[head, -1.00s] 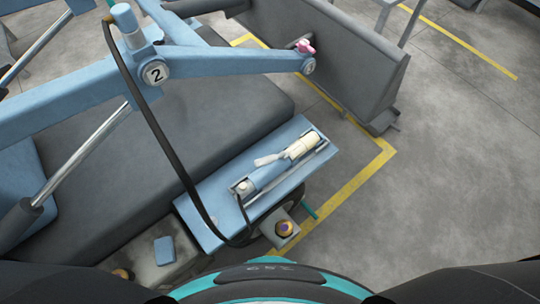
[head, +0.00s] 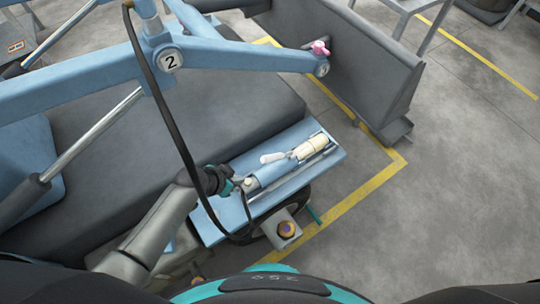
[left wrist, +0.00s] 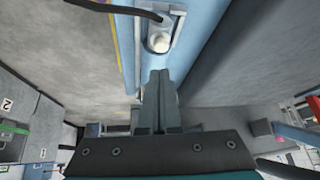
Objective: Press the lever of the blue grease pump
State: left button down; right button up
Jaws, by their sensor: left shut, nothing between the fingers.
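The blue grease pump (head: 272,172) lies in a tray on a light blue platform, with a cream-coloured section (head: 311,147) at its far end. Its pale lever (head: 272,157) sticks out beside the barrel, towards the upper left. My left gripper (head: 232,186) is shut and empty, just left of the pump's near end and apart from the lever. In the left wrist view my closed fingers (left wrist: 160,78) point at the pump's white end cap (left wrist: 159,43); the lever cannot be made out there. My right gripper is not in view.
A black hose (head: 178,130) loops down from the blue lift arm (head: 235,56) close by my left gripper. A grey box with a round orange-and-purple button (head: 287,229) stands in front of the platform.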

pick_arm(q)
jog(key=w+d+r+m+h, duration=0.2)
jog(key=w+d+r+m, duration=0.2)
jog(key=r, duration=0.7)
jog(key=shift+d+r+m+h, duration=0.3)
jog(key=shift+d+h, duration=0.1)
jog(key=shift+d, duration=0.7)
jog(key=shift+w+f, duration=0.1)
